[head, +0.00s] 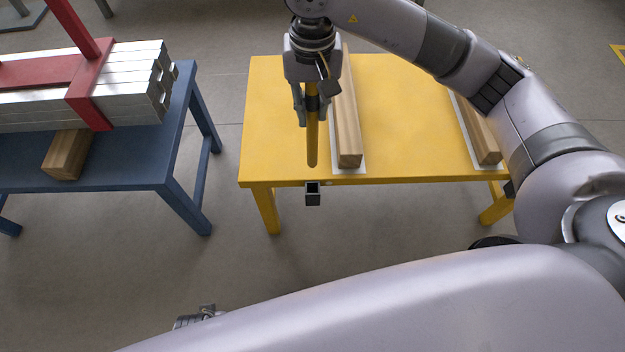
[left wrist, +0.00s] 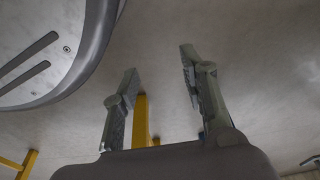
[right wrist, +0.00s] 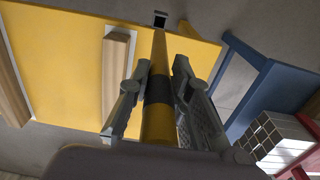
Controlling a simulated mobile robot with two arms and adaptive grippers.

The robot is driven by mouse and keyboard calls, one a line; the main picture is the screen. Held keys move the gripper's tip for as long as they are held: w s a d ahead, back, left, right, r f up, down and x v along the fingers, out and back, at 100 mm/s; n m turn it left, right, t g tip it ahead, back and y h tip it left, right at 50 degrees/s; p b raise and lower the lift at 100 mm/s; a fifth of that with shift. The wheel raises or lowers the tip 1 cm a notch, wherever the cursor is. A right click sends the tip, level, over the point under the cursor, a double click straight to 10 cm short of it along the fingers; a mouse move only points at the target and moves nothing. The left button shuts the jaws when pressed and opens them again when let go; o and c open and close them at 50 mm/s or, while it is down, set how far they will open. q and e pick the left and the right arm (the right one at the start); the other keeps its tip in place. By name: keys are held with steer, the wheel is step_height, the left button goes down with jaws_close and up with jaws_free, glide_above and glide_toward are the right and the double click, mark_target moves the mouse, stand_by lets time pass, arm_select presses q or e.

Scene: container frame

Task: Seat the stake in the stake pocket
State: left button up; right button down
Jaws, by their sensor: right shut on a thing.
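The stake (head: 312,145) is a yellow-orange rod with a black band. My right gripper (head: 312,112) is shut on it at the band, and the stake points down, roughly upright. The stake pocket (head: 312,194) is a small black square socket on the front edge of the yellow table. In the head view the stake's lower tip shows above the pocket, apart from it. In the right wrist view the stake (right wrist: 159,60) points toward the pocket (right wrist: 160,19), with a small gap showing. My left gripper (left wrist: 160,68) is open and empty, away from the table top.
At left a blue table (head: 120,170) bears metal bars (head: 130,90) in a red frame, with a wooden block (head: 67,155).

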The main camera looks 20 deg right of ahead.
glide_above(312, 165)
steer(key=f, duration=1.2)
steer(key=shift+w+d+f+b, duration=0.15)
steer(key=shift+w+f+b, duration=0.1)
steer(key=shift+b, duration=0.15)
step_height(312, 165, down, 5)
steer(key=shift+f, duration=0.1)
steer(key=shift+w, duration=0.1)
steer(key=c, duration=1.9)
jaws_free()
arm_select(q)
steer(key=shift+w+d+r, duration=0.1)
steer(key=shift+w+r, duration=0.35)
steer(key=shift+r, duration=0.3)
steer(key=shift+w+d+r, duration=0.1)
steer(key=shift+w+r, duration=0.3)
steer(key=shift+r, duration=0.3)
steer(key=shift+w+r, duration=0.45)
steer(key=shift+r, duration=0.3)
arm_select(e)
steer(key=o, duration=0.4)
steer(key=shift+o, duration=0.2)
